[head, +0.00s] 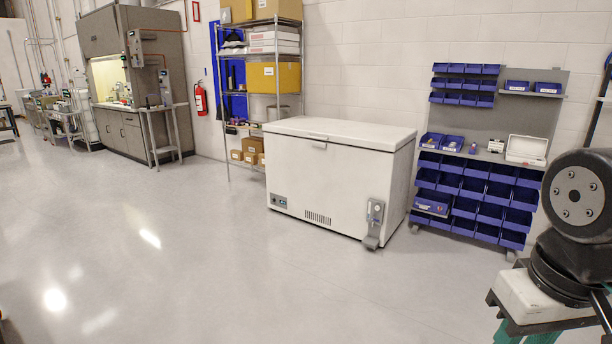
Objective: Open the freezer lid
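A white chest freezer (322,183) stands on the floor against the back wall, at the middle of the head view. Its white lid (340,131) lies flat and shut on top. A small grey handle (318,144) sits at the front edge of the lid. A dark display panel is at the lower left of the front, and a grey box with a pedal-like foot is at the lower right. My gripper is not in view; only part of my dark arm shows at the right edge, well apart from the freezer.
A rack of blue bins (478,185) stands just right of the freezer. A wire shelf (279,95) with boxes stands behind its left end. A fume hood (136,80) is at the far left. The grey floor (200,255) in front is clear.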

